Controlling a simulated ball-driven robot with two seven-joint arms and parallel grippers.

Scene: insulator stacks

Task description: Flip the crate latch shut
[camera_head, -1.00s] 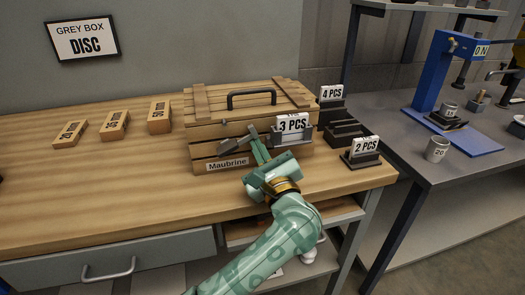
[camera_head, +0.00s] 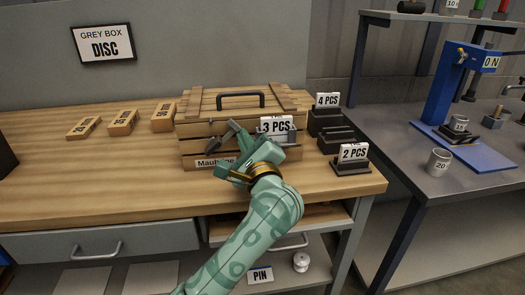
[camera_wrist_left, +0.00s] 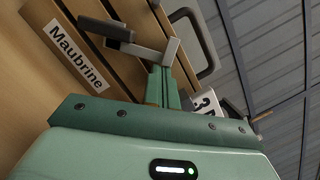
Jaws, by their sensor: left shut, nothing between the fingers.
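The wooden crate (camera_head: 196,130) stands on the bench with its lid down. Its latch (camera_head: 221,138) is on the front, with a dark handle tilted and sticking out to the left. In the left wrist view, the latch handle (camera_wrist_left: 106,27) joins a pale metal arm near my fingertips. My left gripper (camera_head: 243,138) is shut and empty, in front of the crate beside the latch. In the wrist view its fingers (camera_wrist_left: 159,72) end just under the metal arm; I cannot tell whether they touch. My wrist partly covers the "Maubrine" label (camera_head: 208,162). My right gripper is out of view.
A "3 PCS" sign (camera_head: 276,126) stands close to the right of my gripper. "2 PCS" (camera_head: 353,153) and "4 PCS" (camera_head: 327,100) holders are further right. Several small wooden blocks (camera_head: 122,122) lie left of the crate. The front-left bench top is clear.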

